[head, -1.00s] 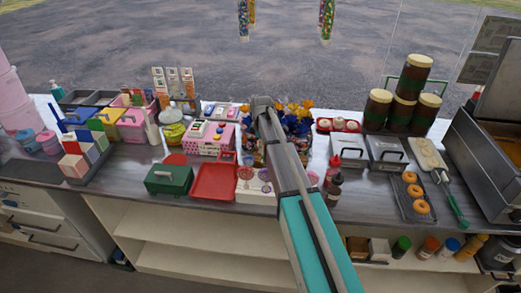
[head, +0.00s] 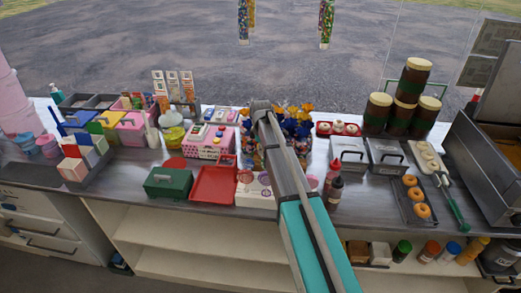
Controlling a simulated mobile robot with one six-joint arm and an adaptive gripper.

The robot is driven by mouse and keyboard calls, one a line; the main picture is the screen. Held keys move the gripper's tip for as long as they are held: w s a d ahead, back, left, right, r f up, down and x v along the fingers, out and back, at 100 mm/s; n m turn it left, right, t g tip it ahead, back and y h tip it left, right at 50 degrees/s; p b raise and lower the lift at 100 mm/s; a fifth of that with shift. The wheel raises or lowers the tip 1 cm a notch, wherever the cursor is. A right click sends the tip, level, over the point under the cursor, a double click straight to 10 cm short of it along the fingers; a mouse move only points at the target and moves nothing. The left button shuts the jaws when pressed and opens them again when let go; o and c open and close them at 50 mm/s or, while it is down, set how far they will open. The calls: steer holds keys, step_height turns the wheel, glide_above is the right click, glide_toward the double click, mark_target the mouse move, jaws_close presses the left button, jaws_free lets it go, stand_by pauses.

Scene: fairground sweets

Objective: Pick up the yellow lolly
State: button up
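A white lolly stand (head: 255,199) is at the front of the counter, just left of my arm. Round red-and-white swirl lollies (head: 245,177) show on it. I cannot make out a yellow lolly; it may be hidden behind my arm or too small to tell. My arm crosses the middle of the view and covers the counter right of the stand. My gripper is not in view.
A red tray (head: 213,186) and a green box (head: 168,183) are left of the stand. A pink basket (head: 209,147) is behind.

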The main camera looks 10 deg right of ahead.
jaws_close()
steer(key=shift+r, duration=0.2)
step_height(320, 180, up, 10)
steer(key=p, duration=1)
steer(key=shift+f, duration=0.2)
steer(key=shift+r, duration=0.1)
stand_by(0.3)
step_height(320, 180, up, 6)
steer(key=p, duration=0.6)
steer(key=shift+r+p, duration=0.15)
steer(key=shift+p, duration=0.15)
stand_by(0.3)
